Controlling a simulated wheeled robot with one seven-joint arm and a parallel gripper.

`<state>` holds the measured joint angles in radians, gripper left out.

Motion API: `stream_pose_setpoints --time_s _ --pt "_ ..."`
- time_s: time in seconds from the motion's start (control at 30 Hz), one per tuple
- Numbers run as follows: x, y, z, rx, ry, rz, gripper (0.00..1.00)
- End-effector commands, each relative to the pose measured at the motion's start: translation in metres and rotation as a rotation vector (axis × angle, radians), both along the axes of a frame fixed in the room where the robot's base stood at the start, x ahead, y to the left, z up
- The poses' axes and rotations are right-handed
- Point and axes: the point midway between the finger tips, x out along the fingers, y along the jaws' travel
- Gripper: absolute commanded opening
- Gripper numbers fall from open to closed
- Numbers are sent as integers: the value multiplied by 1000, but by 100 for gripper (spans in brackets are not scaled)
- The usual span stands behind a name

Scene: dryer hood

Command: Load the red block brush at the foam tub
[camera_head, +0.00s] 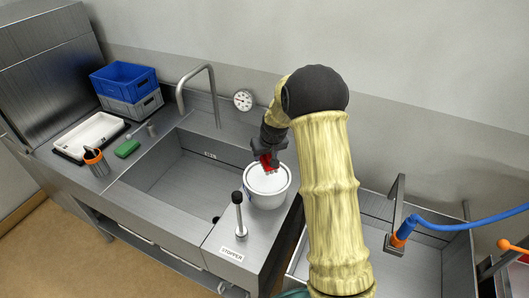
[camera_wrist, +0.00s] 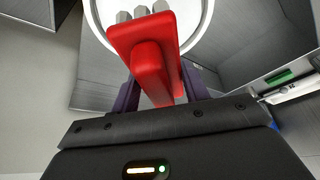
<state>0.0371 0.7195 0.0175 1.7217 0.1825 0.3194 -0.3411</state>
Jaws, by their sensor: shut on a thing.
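The red block brush (camera_head: 267,161) is held in my gripper (camera_head: 268,150) over the foam tub. In the wrist view the red brush (camera_wrist: 148,50) fills the middle, between the dark fingers of my gripper (camera_wrist: 160,98), with grey bristle tufts at its far edge. The foam tub (camera_head: 267,197) is a round white tub on the steel counter right of the left basin. Its white rim (camera_wrist: 206,14) shows behind the brush in the wrist view. I cannot tell whether the bristles touch the foam.
A stopper handle (camera_head: 239,213) stands upright just left of the tub. A tap (camera_head: 199,92) arches over the left basin (camera_head: 180,165). Blue and grey crates (camera_head: 124,82), a white tray (camera_head: 90,136), a green sponge (camera_head: 127,148) and an orange-rimmed canister (camera_head: 96,163) stand at the left.

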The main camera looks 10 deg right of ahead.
Motion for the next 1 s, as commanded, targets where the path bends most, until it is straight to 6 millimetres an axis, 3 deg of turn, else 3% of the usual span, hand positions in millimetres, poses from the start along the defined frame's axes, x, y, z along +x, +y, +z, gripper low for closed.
stream_pose_setpoints --time_s 0.27,0.8,1.0 --pt "0 0 -6 0 0 0 27" --pt "0 4 -54 0 -1 5 27" --pt "0 4 -60 0 -1 4 27"
